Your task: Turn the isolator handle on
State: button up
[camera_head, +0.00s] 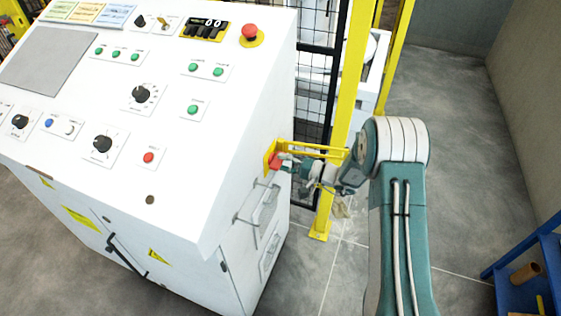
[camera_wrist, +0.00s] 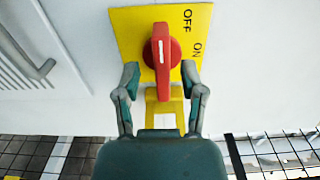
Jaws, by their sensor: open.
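The isolator handle (camera_wrist: 161,54) is a red knob on a yellow plate (camera_wrist: 130,20) marked OFF and ON, on the side of the white console. In the wrist view its grip is near vertical, pointing at neither label squarely, with OFF and ON to its upper right and right. In the head view the red handle (camera_head: 275,161) shows at the console's right side. My gripper (camera_wrist: 160,85) is open, with one finger on each side of the handle's lower part. I cannot tell whether the fingers touch it. In the head view my gripper (camera_head: 290,162) is right at the handle, partly hiding it.
The white console (camera_head: 185,190) carries several knobs, green buttons and a red emergency button (camera_head: 250,31). A yellow post (camera_head: 345,110) and black mesh fence (camera_head: 312,90) stand close behind my arm. A vent grille (camera_wrist: 22,60) is left of the plate. Floor at right is mostly clear.

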jog(key=shift+w+a, duration=0.2)
jog(key=shift+a, duration=0.3)
grip_shut()
jog(key=shift+m, duration=0.3)
jog(key=m, duration=0.4)
jog(key=shift+s+f, duration=0.1)
jog(key=shift+f, duration=0.05)
jog(key=m, duration=0.4)
jog(key=shift+m, duration=0.4)
jog(key=m, duration=0.4)
jog(key=shift+m, duration=2.2)
